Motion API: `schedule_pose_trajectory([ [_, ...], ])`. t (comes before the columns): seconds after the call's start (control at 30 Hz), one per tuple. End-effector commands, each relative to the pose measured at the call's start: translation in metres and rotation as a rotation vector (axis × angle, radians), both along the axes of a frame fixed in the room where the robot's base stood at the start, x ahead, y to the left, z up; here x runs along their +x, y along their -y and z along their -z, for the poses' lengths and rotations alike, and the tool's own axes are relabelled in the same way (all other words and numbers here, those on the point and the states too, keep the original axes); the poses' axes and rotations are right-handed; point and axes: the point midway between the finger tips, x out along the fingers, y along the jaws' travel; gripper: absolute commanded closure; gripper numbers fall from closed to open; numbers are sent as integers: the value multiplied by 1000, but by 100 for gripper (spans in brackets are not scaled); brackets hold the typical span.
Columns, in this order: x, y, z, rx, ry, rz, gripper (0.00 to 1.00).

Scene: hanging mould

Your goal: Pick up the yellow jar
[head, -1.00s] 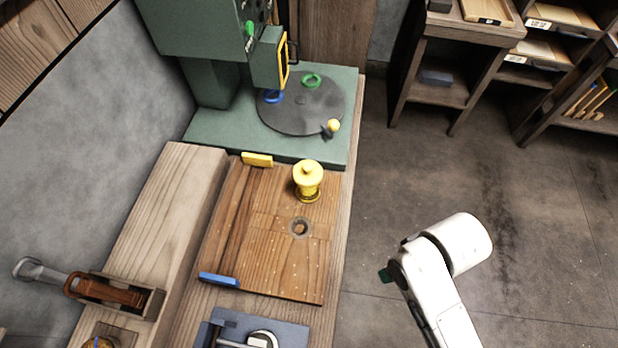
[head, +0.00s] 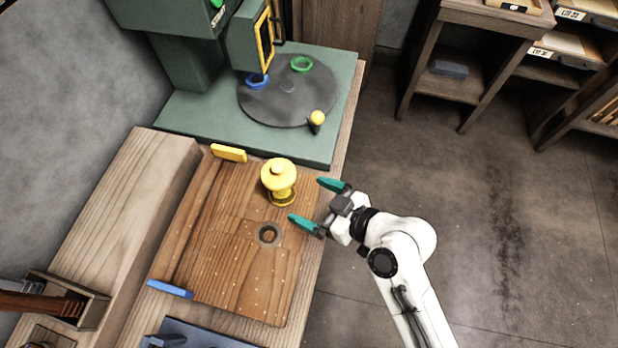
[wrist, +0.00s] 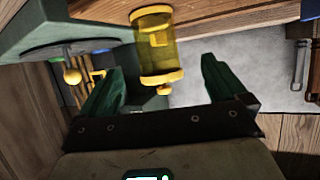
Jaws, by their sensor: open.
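The yellow jar (head: 279,181) stands upright on the wooden board (head: 215,245), near its far right corner. It has a wide knobbed lid and a narrower see-through body. My gripper (head: 306,202) is open, its two teal fingers pointing at the jar from the right. The jar is just beyond the fingertips and not between them. In the wrist view the jar (wrist: 154,48) lies ahead of the gap between the open fingers (wrist: 160,78), nearer the left finger; nothing is held.
A green machine base (head: 200,133) with a dark round plate (head: 270,108) stands behind the board. A round hole (head: 268,235) is in the board in front of the jar. Yellow (head: 229,153) and blue (head: 170,289) blocks sit on the board's edges. Floor to the right is open.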

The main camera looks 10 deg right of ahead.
Motion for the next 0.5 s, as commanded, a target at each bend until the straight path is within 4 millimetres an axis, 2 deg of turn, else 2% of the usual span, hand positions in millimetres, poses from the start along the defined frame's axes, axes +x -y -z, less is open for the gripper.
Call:
schedule_pose_trajectory([
  [0.3,27,-32,12,12,18,-5,2],
  [0.5,36,-42,19,11,18,-4,2],
])
